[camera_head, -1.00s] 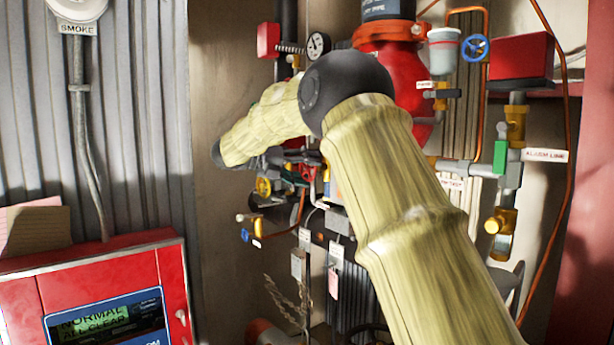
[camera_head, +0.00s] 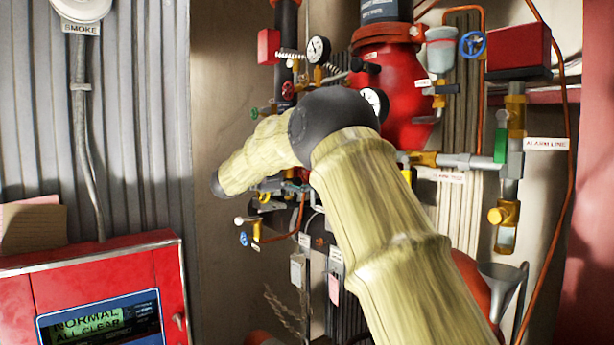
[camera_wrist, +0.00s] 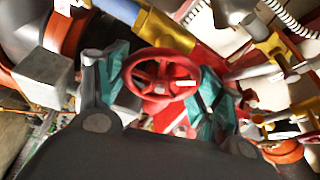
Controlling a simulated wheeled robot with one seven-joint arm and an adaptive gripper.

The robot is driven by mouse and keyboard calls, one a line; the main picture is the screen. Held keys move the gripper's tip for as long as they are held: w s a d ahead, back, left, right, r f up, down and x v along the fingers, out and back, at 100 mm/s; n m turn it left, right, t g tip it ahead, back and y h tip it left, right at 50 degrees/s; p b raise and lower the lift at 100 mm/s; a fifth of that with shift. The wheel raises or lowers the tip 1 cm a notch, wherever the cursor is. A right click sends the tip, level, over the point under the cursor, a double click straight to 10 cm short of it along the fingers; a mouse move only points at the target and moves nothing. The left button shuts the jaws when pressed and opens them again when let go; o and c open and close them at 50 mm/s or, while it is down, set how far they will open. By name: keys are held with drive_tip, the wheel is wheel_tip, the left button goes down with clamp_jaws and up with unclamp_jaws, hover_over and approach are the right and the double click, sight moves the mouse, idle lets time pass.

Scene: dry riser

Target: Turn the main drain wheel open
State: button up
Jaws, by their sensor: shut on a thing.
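A red spoked handwheel (camera_wrist: 163,82), which I take for the main drain wheel, is in the middle of the wrist view. My gripper (camera_wrist: 165,76) has its teal fingers on either side of the wheel's rim and is shut on it. The wheel's label is not legible. In the head view my pale, bark-like arm covers most of the area around the gripper, and the grip on the wheel cannot be made out there.
A red riser body (camera_head: 400,75) stands behind my arm, with gauges. A blue handwheel (camera_head: 473,44) and a green-handled valve (camera_head: 501,146) are to the right. Yellow and grey pipes crowd the wheel. A red alarm panel (camera_head: 100,290) stands at lower left, reading normal.

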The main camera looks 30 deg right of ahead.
drive_tip(key=n+h, duration=0.1)
drive_tip(key=n, duration=0.1)
drive_tip(key=n+t, duration=0.1)
drive_tip(key=n, duration=0.2)
drive_tip(key=n+h, duration=0.1)
drive_tip(key=n, duration=0.1)
drive_tip(key=shift+n+t+h+b, duration=0.3)
drive_tip(key=shift+b, duration=0.05)
drive_tip(key=n+t, duration=0.2)
drive_tip(key=n, duration=0.2)
drive_tip(key=n+t+h+p, duration=0.1)
drive_tip(key=n+t, duration=0.1)
drive_tip(key=n, duration=0.2)
drive_tip(key=shift+f, duration=0.1)
drive_tip(key=shift+n, duration=0.3)
drive_tip(key=o, duration=1)
drive_tip(key=shift+o, duration=0.2)
drive_tip(key=shift+w, duration=0.1)
